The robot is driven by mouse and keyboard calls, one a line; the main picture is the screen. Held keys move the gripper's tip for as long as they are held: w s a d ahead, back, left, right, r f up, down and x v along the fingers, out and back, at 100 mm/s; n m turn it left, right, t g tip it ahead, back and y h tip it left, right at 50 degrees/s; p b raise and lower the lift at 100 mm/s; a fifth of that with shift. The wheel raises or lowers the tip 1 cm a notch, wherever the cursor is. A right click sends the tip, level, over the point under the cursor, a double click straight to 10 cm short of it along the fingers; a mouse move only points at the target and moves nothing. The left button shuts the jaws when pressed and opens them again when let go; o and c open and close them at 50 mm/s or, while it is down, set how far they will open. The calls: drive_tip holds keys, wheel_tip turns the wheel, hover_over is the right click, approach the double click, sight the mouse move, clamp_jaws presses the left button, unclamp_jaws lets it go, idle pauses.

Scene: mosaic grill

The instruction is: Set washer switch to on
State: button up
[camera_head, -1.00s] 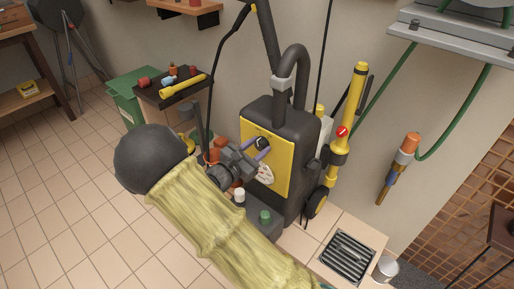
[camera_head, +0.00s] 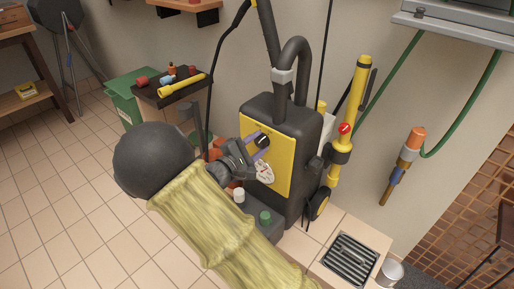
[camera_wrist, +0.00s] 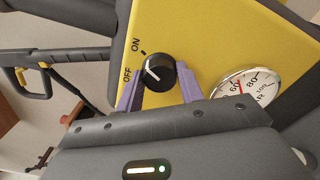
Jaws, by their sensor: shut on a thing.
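The washer's yellow front panel (camera_head: 279,165) carries a black round switch knob (camera_wrist: 158,70). In the wrist view the words ON and OFF stand at the knob's upper left and left. A short white mark shows on the knob's left side; I cannot tell exactly which word it points to. My gripper (camera_wrist: 160,76) has its two purple fingers on either side of the knob, shut on it. In the head view my gripper (camera_head: 259,144) reaches the panel from the left, and its fingers partly cover the knob.
A round pressure gauge (camera_wrist: 248,88) sits right of the knob. A yellow spray lance (camera_head: 355,100) stands right of the washer, and a black hose (camera_head: 293,60) rises above it. A green bin (camera_head: 122,90) and a floor drain (camera_head: 350,256) are nearby.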

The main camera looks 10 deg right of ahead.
drive_tip(key=shift+f+m, duration=0.1)
drive_tip(key=shift+m, duration=0.2)
drive_tip(key=o, duration=1)
drive_tip(key=p+v, duration=0.4)
drive_tip(key=v, duration=1.3)
drive_tip(key=shift+s+a, duration=0.1)
drive_tip(key=shift+a, duration=0.1)
